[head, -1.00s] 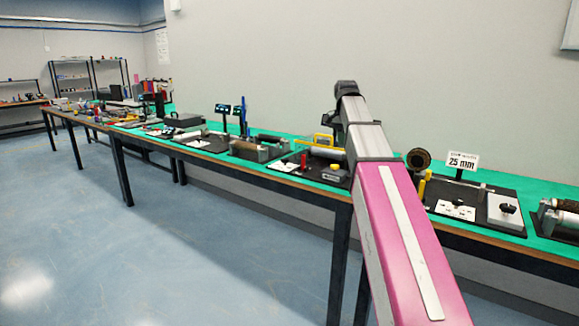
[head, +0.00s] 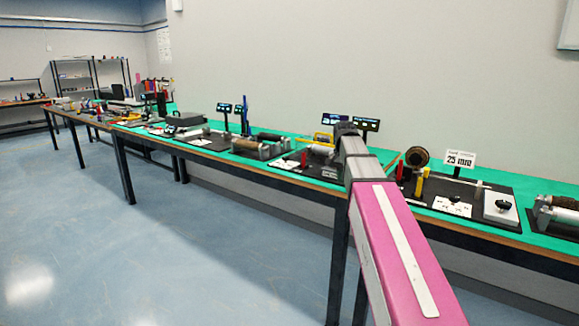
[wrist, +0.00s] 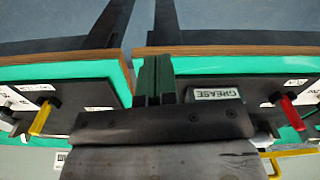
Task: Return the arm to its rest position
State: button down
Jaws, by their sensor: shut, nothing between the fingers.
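My arm (head: 400,250), with a pink link and a grey forward part, reaches out over the front edge of the green-topped tables (head: 290,175). Its dark far end (head: 345,130) stands in front of the middle station in the head view. My gripper is hidden behind the arm there. In the wrist view my gripper (wrist: 154,72) shows its dark fingers close together, with nothing seen between them. They are near the gap between two green table tops. A box marked GREASE (wrist: 214,94) lies just right of the fingers.
A yellow-handled part (wrist: 41,118) and a red-handled part (wrist: 292,113) flank the gripper in the wrist view. A 25 mm sign (head: 460,159) and a white plate with a black knob (head: 501,208) stand to the right. The floor (head: 150,260) at left is clear.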

jog(key=s+f+n, duration=0.1)
jog(key=s+f, duration=0.5)
jog(key=f, duration=0.5)
jog(key=s+f+n, duration=0.2)
jog(key=s+f, duration=0.5)
jog(key=f, duration=0.4)
jog(key=s+f+n, duration=0.2)
jog(key=s+f, duration=0.5)
jog(key=f, duration=0.4)
jog(key=shift+s+a, duration=0.25)
jog(key=shift+a, duration=0.05)
